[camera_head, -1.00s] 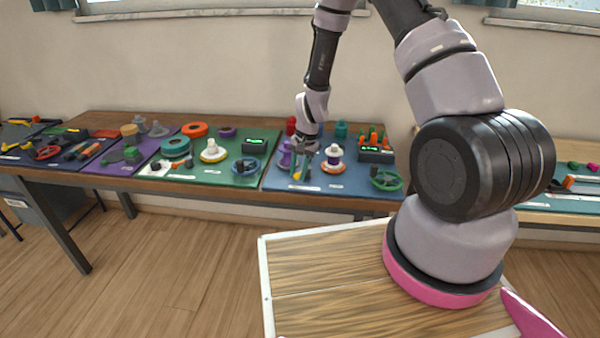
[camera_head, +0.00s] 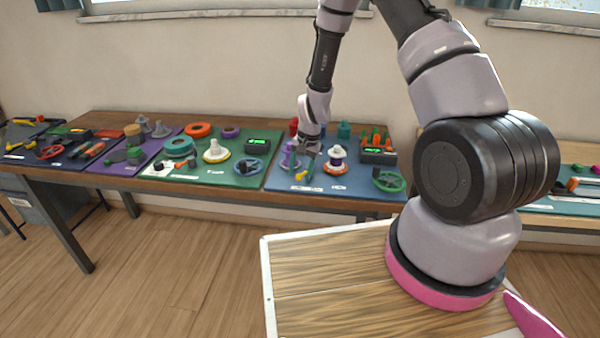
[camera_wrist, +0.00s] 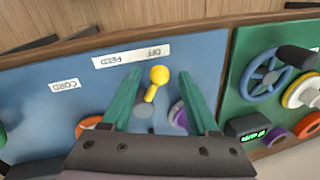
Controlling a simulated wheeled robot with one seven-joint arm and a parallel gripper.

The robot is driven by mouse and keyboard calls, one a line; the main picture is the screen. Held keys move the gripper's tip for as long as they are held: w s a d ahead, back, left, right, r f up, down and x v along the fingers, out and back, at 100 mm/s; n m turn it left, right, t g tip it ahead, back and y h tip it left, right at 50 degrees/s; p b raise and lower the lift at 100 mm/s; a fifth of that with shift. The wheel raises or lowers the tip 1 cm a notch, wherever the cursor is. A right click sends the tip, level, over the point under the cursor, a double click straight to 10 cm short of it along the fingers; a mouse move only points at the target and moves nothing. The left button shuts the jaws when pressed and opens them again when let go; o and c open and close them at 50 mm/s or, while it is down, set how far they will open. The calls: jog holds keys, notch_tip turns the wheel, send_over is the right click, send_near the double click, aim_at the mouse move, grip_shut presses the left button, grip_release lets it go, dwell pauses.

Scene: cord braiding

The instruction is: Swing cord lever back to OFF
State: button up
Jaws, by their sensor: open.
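The cord lever (camera_wrist: 158,77) has a yellow ball knob on a short yellow stem above a round grey base. In the wrist view the knob leans toward the OFF end of the white label strip (camera_wrist: 130,56) marked FEED and OFF, upside down there. My gripper (camera_wrist: 160,75) is open, its two teal fingers apart on either side of the lever, with gaps between them and the knob. I cannot tell whether the fingertips are level with the knob or above it.
A purple spool (camera_wrist: 178,114) is close by the right finger in the wrist view. On the blue board are an orange-based white spool (camera_head: 335,160), a green handwheel (camera_head: 388,181) and a display box (camera_head: 376,154). The green board (camera_head: 222,174) lies to the left.

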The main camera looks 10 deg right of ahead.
jog(key=v, duration=1)
jog(key=shift+r, duration=0.35)
notch_tip(320, 180, up, 12)
jog(key=t, duration=0.1)
send_over(306, 185)
jog(key=s+d, duration=0.1)
jog(key=d, duration=0.1)
jog(key=s+d+r+n+t, duration=0.15)
jog(key=s+r, duration=0.35)
jog(key=r, duration=0.5)
jog(key=s+d+r+t, duration=0.1)
jog(key=s+d+r, duration=0.1)
jog(key=s+r, duration=0.5)
jog(key=s+d+r+t, duration=0.2)
jog(key=s+r, duration=0.4)
jog(key=s, duration=0.4)
jog(key=shift+s+d+r, duration=0.15)
jog(key=shift+d+r, duration=0.25)
jog(key=shift+d, duration=0.35)
jog(key=shift+t, duration=0.25)
